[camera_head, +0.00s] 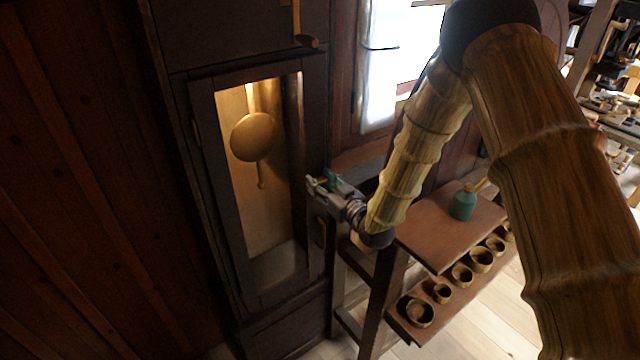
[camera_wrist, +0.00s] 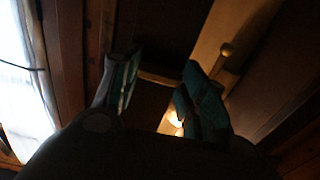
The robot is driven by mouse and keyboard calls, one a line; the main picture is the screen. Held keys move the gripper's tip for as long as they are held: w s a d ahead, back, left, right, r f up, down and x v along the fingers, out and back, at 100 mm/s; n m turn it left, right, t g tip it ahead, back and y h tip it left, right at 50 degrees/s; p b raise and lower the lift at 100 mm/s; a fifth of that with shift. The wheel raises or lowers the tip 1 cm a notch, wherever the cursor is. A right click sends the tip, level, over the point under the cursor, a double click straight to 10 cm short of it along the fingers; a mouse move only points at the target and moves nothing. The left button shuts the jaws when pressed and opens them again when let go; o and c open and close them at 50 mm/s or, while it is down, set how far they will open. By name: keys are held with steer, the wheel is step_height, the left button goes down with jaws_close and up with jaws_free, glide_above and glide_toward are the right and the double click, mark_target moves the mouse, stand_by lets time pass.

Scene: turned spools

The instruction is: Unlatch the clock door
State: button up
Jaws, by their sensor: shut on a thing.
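The tall dark clock case stands left of centre in the head view. Its narrow glazed door (camera_head: 215,170) appears closed, with a brass pendulum (camera_head: 253,137) behind the glass. My gripper (camera_head: 322,182) is at the right edge of the door, about halfway up. In the wrist view my two green-padded fingers (camera_wrist: 160,80) stand either side of a small dark piece, apparently the door latch (camera_wrist: 157,78), and are shut on it. The latch is mostly hidden in the head view and too dark to show its angle.
A brown shelf stand (camera_head: 425,240) is close to the right of the clock, with a teal oil can (camera_head: 464,204) on top and several round wooden cups (camera_head: 462,275) below. A bright window (camera_head: 385,70) is behind. A cluttered workbench is at far right.

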steer(key=shift+b, duration=0.3)
steer(key=shift+m, duration=0.4)
steer(key=shift+d+f+m+b, duration=0.1)
steer(key=shift+m+b, duration=0.2)
steer(key=shift+b, duration=0.15)
steer(key=shift+d+f+m+b, duration=0.1)
steer(key=shift+m+b, duration=3.35)
steer(key=shift+m, duration=0.65)
steer(key=shift+d+f+m+b, duration=0.1)
steer(key=shift+m+b, duration=3.3)
steer(key=shift+m, duration=0.7)
steer(key=shift+r, duration=0.1)
